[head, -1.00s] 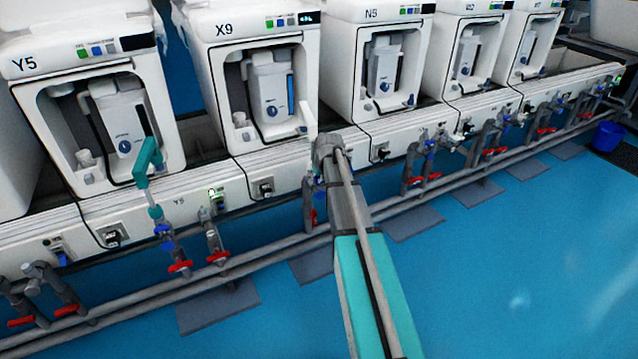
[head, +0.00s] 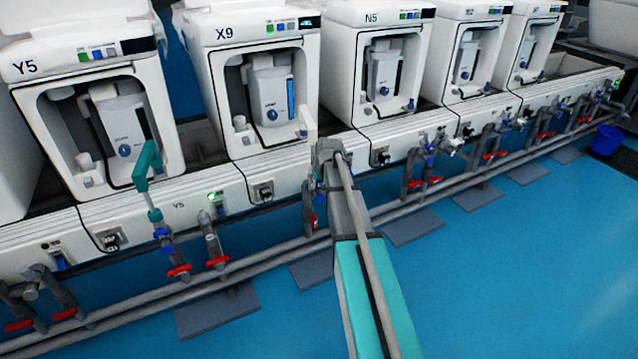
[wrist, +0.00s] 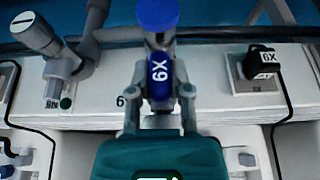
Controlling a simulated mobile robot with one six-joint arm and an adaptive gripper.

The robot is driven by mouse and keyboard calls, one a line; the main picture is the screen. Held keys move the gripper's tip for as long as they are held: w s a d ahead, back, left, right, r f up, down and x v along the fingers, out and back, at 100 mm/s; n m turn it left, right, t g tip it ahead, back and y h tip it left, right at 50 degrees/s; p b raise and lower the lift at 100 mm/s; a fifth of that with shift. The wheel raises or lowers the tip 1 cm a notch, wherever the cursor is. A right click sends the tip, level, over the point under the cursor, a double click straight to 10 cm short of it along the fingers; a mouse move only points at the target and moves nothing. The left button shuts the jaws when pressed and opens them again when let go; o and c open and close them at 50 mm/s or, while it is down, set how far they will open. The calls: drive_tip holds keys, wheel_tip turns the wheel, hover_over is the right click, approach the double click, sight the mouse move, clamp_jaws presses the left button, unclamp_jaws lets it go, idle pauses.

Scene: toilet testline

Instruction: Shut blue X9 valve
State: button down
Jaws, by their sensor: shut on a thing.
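The blue X9 valve handle (wrist: 160,82) is in the middle of the wrist view, with its white label upside down. It sits on a grey pipe, with a round blue part (wrist: 157,13) above it in the picture. My gripper (wrist: 160,100) is shut on the handle, one grey finger on each side. In the head view my arm hides the gripper and most of the valve. The machine marked X9 (head: 222,60) stands behind, and a red handle (head: 313,221) shows below on the pipe.
Machine Y5 (head: 60,75) is left of X9 and N5 (head: 345,50) is right. Grey pipes run along the front. A grey pipe fitting (wrist: 60,70) and a black plug (wrist: 259,62) flank the valve in the wrist view. Blue floor (head: 500,260) at right is clear.

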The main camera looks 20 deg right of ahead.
drive_tip(key=shift+d, duration=0.1)
drive_tip(key=shift+y, duration=0.3)
drive_tip(key=y+b, duration=0.1)
drive_tip(key=y, duration=0.1)
drive_tip(key=m+y+b, duration=0.1)
drive_tip(key=shift+w+d+f+y, duration=0.1)
drive_tip(key=shift+d+f+y, duration=0.1)
drive_tip(key=shift+y, duration=0.2)
drive_tip(key=y+b, duration=0.2)
drive_tip(key=m+y+b, duration=0.1)
drive_tip(key=y+b, duration=0.1)
drive_tip(key=shift+f, duration=0.25)
drive_tip(key=y+b, duration=0.3)
drive_tip(key=b, duration=0.1)
drive_tip(key=m+t+y+b, duration=0.1)
drive_tip(key=y+b, duration=0.2)
drive_tip(key=b, duration=0.1)
drive_tip(key=shift+f+m, duration=0.1)
drive_tip(key=shift+m, duration=0.2)
drive_tip(key=y+b, duration=0.1)
drive_tip(key=b, duration=0.1)
drive_tip(key=shift+m+t+b, duration=0.3)
drive_tip(key=shift+t+b, duration=0.05)
drive_tip(key=shift+t, duration=0.05)
drive_tip(key=shift+r+y+b, duration=0.2)
drive_tip(key=shift+y+b, duration=0.35)
drive_tip(key=shift+y, duration=0.05)
drive_tip(key=shift+r, duration=0.15)
